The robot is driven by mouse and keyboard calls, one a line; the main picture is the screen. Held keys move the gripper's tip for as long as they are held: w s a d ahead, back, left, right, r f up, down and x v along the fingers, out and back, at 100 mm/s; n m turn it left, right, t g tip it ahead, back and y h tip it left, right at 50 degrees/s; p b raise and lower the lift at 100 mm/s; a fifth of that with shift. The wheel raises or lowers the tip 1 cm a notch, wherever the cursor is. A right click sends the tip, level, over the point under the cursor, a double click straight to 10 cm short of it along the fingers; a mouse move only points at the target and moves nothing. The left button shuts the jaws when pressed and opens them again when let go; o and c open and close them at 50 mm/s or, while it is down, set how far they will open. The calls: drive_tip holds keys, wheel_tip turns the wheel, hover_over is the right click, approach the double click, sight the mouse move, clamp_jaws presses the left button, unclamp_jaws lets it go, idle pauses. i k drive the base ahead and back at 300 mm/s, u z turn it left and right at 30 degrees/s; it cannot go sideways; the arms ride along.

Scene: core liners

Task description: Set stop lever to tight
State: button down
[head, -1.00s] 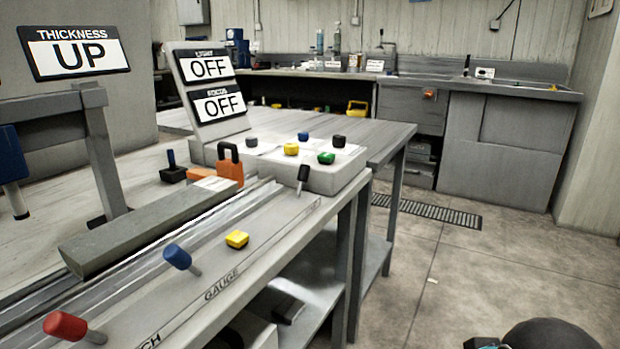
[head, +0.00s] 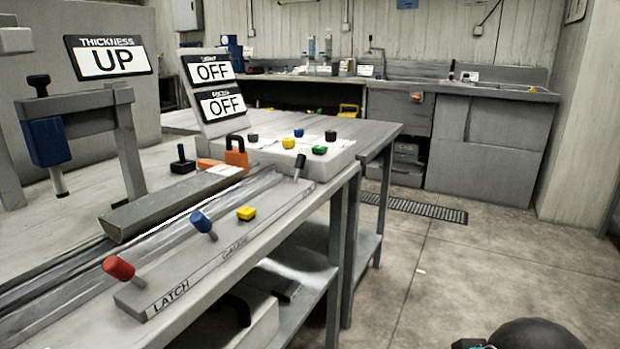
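No lever carries a readable "stop" or "tight" label, so I cannot tell which is the stop lever. A red-knobbed lever (head: 119,268) leans up and left at the near end of the grey rail, beside the word LATCH. A blue-knobbed lever (head: 202,222) leans similarly further along. A yellow knob (head: 246,213) sits near the partly blurred word GAUGE. A black lever (head: 299,167) stands tilted at the rail's far end. My gripper is not in view; a dark rounded part at the bottom right seems to be mine.
A control box (head: 328,152) with several coloured knobs sits beyond the rail, below two OFF signs (head: 213,87). A THICKNESS UP sign (head: 108,57) stands over a frame with a blue-bodied part (head: 47,141). An orange padlock-like piece (head: 236,155) lies between. The floor (head: 420,270) right of the bench is clear.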

sight(300, 165)
drive_tip(key=z, duration=0.05)
drive_tip(key=k, duration=0.15)
drive_tip(key=u, duration=1)
drive_tip(key=i, duration=0.6)
drive_tip(key=z, duration=1.05)
